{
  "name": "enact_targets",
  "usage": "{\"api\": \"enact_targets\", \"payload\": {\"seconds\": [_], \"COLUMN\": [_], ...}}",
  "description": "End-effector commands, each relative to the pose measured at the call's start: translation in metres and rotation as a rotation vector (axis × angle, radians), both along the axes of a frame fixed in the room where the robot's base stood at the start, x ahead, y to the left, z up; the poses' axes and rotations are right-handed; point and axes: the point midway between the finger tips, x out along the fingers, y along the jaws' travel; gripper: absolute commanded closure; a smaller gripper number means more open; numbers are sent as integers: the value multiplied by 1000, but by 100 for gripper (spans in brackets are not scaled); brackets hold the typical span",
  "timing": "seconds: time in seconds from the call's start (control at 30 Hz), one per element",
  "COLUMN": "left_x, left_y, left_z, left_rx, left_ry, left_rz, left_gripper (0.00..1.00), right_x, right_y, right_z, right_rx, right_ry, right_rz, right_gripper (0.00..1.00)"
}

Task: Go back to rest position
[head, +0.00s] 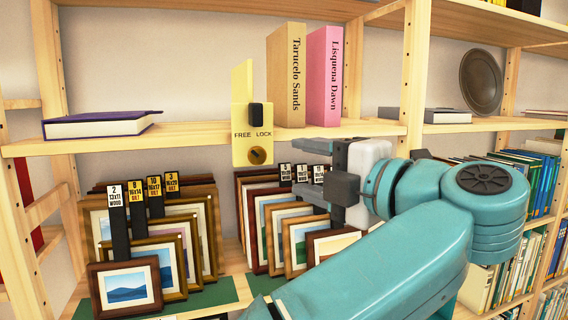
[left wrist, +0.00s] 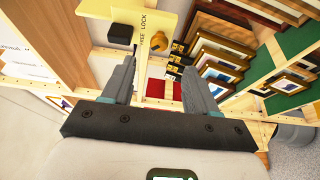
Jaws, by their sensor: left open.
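My left gripper (head: 312,170) is open in the head view, in front of the lower bay of framed prints and just below the upper shelf's front edge. In the left wrist view its two fingers (left wrist: 160,75) stand apart with nothing between them. A yellow lock plate (head: 253,135) marked FREE and LOCK, with a black knob (head: 257,116), sits at the shelf edge left of the gripper. The plate also shows beyond the fingers in the wrist view (left wrist: 147,28), apart from them. My right gripper is not in view.
Framed prints with tagged dividers (head: 125,285) fill the lower bay. A tan book (head: 287,75) and a pink book (head: 325,75) stand on the upper shelf (head: 190,133), with a purple book (head: 100,124) lying at left. A wooden upright (head: 414,75) stands near my arm.

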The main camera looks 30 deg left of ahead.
Motion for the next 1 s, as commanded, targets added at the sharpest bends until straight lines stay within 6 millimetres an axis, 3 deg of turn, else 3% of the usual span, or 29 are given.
{"api": "enact_targets", "payload": {"seconds": [0.2,0.73,0.87,0.97,1.0], "left_x": [-6,0,48,110,133], "left_y": [-19,-20,-28,-41,-47], "left_z": [0,-2,-23,-67,-91], "left_rx": [0,25,222,454,536], "left_ry": [1,8,66,174,228], "left_rz": [0,-5,-64,-189,-253], "left_gripper": [42,42,42,42,42], "right_x": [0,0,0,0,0], "right_y": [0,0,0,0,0], "right_z": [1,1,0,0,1], "right_rx": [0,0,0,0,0], "right_ry": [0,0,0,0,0], "right_rz": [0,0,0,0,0], "right_gripper": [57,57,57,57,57]}}
